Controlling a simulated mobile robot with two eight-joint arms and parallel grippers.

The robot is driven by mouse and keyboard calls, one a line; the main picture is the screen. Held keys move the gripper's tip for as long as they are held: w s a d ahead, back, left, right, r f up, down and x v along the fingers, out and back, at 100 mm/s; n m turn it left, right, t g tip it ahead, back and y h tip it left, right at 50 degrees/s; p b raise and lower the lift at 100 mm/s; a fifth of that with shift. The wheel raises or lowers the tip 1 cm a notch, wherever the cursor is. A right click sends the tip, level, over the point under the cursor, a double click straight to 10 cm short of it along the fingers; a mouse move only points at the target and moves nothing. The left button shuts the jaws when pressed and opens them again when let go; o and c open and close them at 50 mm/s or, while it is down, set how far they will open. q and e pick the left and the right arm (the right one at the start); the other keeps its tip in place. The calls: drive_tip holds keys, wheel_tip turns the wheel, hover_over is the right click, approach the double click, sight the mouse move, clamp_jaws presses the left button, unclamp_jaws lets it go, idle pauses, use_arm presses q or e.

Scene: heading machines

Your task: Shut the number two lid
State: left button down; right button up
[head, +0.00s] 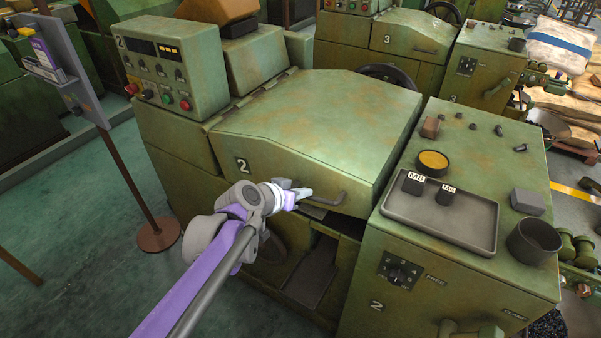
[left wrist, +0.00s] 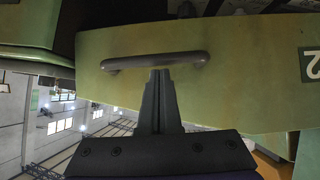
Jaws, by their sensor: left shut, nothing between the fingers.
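The number two lid (head: 320,118) is a worn green cover with a sloped top, marked 2 on its front face. It lies low over its machine, and a dark opening shows beneath its front edge; I cannot tell whether it is fully seated. Its grey bar handle (head: 330,198) is on the front face and also shows in the left wrist view (left wrist: 155,60). My left gripper (head: 304,193) is shut and empty, with its fingertips (left wrist: 160,74) at the handle. Whether they touch it I cannot tell. My right gripper is not in view.
A green cabinet (head: 395,245) with a grey tray (head: 440,230), a dark cup (head: 533,240) and knobs stands right of the lid. A control box (head: 175,65) is behind left. A sign post (head: 125,175) stands at left, with open floor (head: 70,230) around it.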

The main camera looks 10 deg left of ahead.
use_arm(q)
wheel_tip(320, 180, down, 10)
drive_tip(key=a+m+y+b, duration=0.1)
drive_tip(key=b, duration=0.3)
drive_tip(key=shift+r+m+t+y, duration=0.2)
drive_tip(key=shift+m+t+y, duration=0.1)
drive_tip(key=shift+y, duration=0.1)
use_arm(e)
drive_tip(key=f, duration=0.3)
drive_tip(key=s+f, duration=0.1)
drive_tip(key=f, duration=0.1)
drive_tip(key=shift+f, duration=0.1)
use_arm(q)
drive_tip(key=shift+a, duration=0.15)
